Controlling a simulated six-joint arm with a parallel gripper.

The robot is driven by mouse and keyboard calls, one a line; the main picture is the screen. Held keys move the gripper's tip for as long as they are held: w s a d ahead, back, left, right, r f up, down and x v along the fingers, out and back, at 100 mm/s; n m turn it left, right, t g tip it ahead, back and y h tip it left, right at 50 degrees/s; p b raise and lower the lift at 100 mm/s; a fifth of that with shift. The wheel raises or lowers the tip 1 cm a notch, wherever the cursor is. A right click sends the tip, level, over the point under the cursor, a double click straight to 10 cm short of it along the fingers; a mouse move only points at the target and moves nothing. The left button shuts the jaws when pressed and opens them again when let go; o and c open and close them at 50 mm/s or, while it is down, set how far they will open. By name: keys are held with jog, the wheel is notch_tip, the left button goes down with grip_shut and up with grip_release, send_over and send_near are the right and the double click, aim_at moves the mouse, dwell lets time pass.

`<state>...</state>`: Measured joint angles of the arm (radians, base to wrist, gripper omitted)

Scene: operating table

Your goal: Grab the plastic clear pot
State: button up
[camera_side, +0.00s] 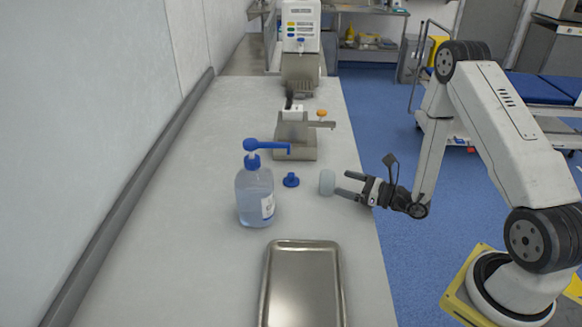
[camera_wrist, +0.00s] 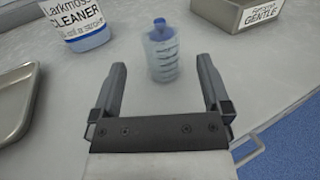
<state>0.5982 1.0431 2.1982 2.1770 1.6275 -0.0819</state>
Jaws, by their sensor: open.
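The clear plastic pot (camera_side: 327,182) stands on the counter, a small pale cylinder just left of my fingertips in the side view. In the wrist view the pot (camera_wrist: 162,58) is ribbed and see-through, lined up with the gap between the fingers and just beyond the tips. My gripper (camera_side: 347,183) is open and empty, low and level over the counter's right edge; no finger appears to touch the pot. A blue cap (camera_side: 291,180) lies on the counter left of the pot. In the wrist view it shows behind the pot's top.
A pump bottle labelled cleaner (camera_side: 255,195) stands left of the cap. A metal tray (camera_side: 341,290) lies at the front. A metal device (camera_side: 296,135) stands behind the pot, with a larger white machine (camera_side: 301,45) farther back.

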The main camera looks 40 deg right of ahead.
aim_at(327, 183)
jog(key=shift+w, duration=0.1)
jog(key=shift+x, duration=2.5)
grip_shut()
